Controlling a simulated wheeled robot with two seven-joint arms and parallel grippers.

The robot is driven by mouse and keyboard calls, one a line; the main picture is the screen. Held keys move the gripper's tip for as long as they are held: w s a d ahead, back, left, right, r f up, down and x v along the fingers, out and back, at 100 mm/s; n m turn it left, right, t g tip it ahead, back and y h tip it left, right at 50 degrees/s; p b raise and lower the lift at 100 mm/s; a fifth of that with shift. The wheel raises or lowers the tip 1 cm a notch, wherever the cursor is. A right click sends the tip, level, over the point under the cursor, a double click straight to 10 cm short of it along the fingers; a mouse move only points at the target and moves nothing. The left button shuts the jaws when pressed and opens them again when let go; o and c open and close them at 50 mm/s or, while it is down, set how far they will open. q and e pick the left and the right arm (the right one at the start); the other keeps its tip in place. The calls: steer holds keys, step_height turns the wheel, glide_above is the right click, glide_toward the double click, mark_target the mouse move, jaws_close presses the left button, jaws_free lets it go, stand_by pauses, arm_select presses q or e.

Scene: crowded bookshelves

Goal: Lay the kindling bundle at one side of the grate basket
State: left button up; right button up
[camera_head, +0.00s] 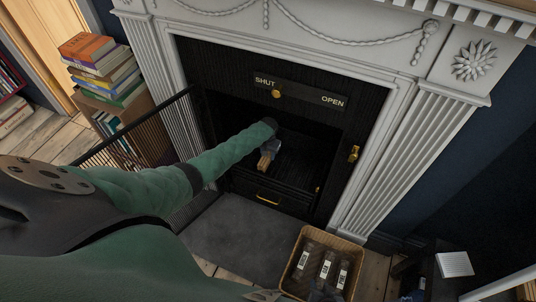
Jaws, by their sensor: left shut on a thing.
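My left arm, in a green sleeve, reaches from the left into the dark fireplace opening. My left gripper (272,147) is shut on the kindling bundle (265,163), a small tan bundle of sticks. The bundle is inside the firebox, at the left to middle of the opening. The grate basket (296,172) is dark and hard to make out against the black interior. I cannot tell whether the bundle touches it. Dark parts at the bottom edge may belong to my right gripper, but its fingers are not clear.
A wicker basket (291,264) with several labelled dark pieces stands on the floor at bottom right. A black fireguard (130,132) stands left of the opening. A brass knob (276,94) sits by a SHUT/OPEN plate (308,91). Stacked books (105,72) stand at left. The grey hearth (235,235) is clear.

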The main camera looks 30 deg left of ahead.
arm_select(q)
steer(key=shift+f, duration=0.1)
steer(key=shift+f, duration=0.15)
steer(key=shift+f, duration=0.1)
